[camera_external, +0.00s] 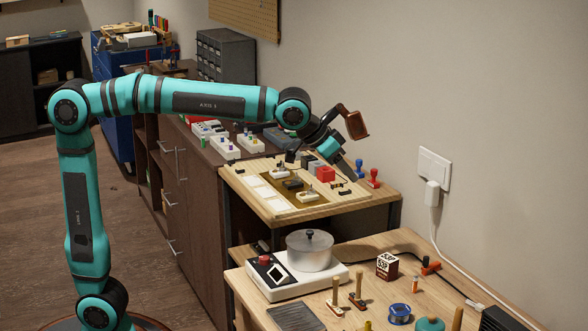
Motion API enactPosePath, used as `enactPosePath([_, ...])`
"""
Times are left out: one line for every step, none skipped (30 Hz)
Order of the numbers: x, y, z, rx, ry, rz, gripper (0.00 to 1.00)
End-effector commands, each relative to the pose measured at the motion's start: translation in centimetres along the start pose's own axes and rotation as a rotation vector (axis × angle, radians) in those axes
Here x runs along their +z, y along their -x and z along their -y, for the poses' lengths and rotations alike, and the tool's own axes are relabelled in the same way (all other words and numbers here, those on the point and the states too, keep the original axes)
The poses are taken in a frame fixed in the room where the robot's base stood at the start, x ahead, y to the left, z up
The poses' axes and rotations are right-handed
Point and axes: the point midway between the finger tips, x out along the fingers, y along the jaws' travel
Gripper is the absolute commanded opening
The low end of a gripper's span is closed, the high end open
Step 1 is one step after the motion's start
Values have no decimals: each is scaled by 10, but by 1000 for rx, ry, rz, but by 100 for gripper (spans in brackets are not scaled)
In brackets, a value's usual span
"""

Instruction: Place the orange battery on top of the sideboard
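A small upright orange cylinder (415,284), which looks like the orange battery, stands on the light wooden workbench (262,311) at the right, near a dark box with white lettering. The sideboard appears to be the long dark brown cabinet (187,172) with metal handles, behind my arm. My gripper (350,165) is at the end of the arm, above the wooden tray on the raised shelf and well apart from the orange cylinder. Its fingers are small and dark here, so I cannot tell whether it is open or holds anything.
A hotplate with a metal pot (309,251) stands at the workbench's back left. Chargers and boxes (224,147) crowd the cabinet's top. A white cable (433,215) hangs from the wall socket.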

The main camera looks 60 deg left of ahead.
Motion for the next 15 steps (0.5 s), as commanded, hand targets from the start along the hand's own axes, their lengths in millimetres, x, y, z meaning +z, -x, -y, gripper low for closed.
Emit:
enactPosePath([-2, -16, -14, -2, -8, 31, 38])
enactPosePath([-3, -24, -22, -3, -11, 48, 38])
enactPosePath([-4, -35, -32, -7, -15, 71, 38])
enactPosePath([-5, -43, -40, -9, -18, 87, 38])
enactPosePath([-5, -51, -48, -13, -22, 105, 38])
enactPosePath([-6, -62, -58, -17, -25, 127, 38])
enactPosePath([-5, -70, -66, -20, -29, 144, 38])
enactPosePath([-5, -78, -75, -23, -33, 160, 38])
enactPosePath([-4, -87, -85, -29, -36, 181, 38])
enactPosePath([-3, -95, -92, -33, -39, 195, 38])
enactPosePath([-2, -101, -99, -37, -42, 209, 38])
enactPosePath([-1, -109, -108, -42, -46, 225, 38])
enactPosePath([0, -115, -113, -46, -49, 236, 38])
enactPosePath([1, -120, -119, -50, -51, 247, 38])
enactPosePath([2, -125, -125, -53, -54, 256, 38])
